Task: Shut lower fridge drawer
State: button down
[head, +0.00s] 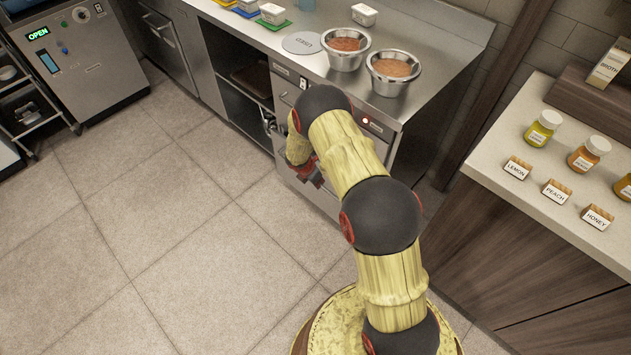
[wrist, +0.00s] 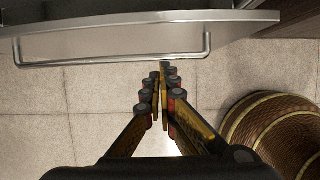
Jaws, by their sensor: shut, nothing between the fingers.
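In the head view, the fridge unit's lower drawer front (head: 322,202) is low under the steel counter, partly hidden by my arm. In the wrist view, a steel front (wrist: 120,30) with a long bar handle (wrist: 110,62) crosses the top of the picture. How far the drawer stands out is hard to tell. My gripper (wrist: 163,68) is shut and empty. Its fingertips point at the front, close to the handle bar near its right end; contact is unclear. In the head view my gripper (head: 314,172) is largely hidden behind my arm.
Two steel sauce wells (head: 394,70) sit on the counter (head: 440,60). An open shelf bay (head: 238,75) is left of the drawers. A side counter (head: 500,140) with jars and labelled cards stands right. The floor (head: 160,210) at left is clear.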

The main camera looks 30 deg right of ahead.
jog(key=d+f+b, duration=0.1)
jog(key=d, duration=0.1)
jog(key=w+d+f+b, duration=0.1)
jog(key=f, duration=0.1)
jog(key=shift+w+d+f, duration=0.1)
jog(key=shift+w+d, duration=0.05)
jog(key=shift+d, duration=0.2)
jog(key=shift+w+d, duration=0.25)
jog(key=shift+d, duration=0.35)
jog(key=shift+w+d+p, duration=0.2)
jog(key=shift+w+d, duration=0.05)
jog(key=shift+d, duration=0.4)
jog(key=shift+w+d+p, duration=0.15)
jog(key=shift+w+d, duration=0.05)
jog(key=shift+d, duration=0.4)
